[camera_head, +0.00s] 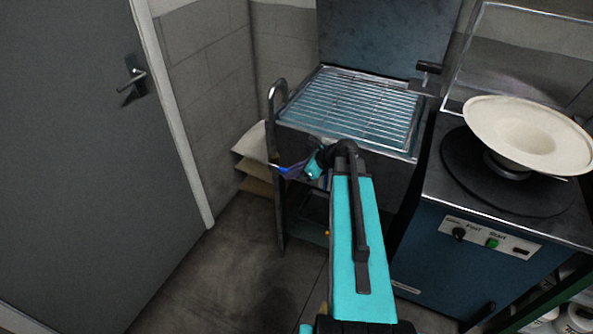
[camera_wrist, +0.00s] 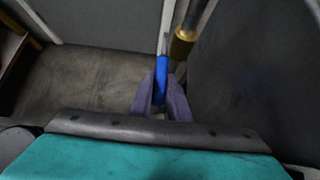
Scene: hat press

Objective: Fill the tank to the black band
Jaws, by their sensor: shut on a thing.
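My gripper (camera_head: 295,172) is at the left side of the steel unit (camera_head: 345,142) with the wire rack, at the end of my teal arm. In the wrist view my gripper (camera_wrist: 161,100) has its two purple fingers shut on a blue handle (camera_wrist: 161,78). A thin metal piece runs up from the blue handle, beside a brass fitting (camera_wrist: 184,42) on a pipe. In the head view only a bit of blue shows at the fingertips. I cannot make out a tank level or a black band in either view.
A grey door (camera_head: 80,160) is at the left. A blue machine (camera_head: 470,260) with knobs and a cream hat form (camera_head: 530,135) on top stands at the right. Brown and pale sheets (camera_head: 255,165) lean by the wall. Floor (camera_head: 220,270) is free between door and unit.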

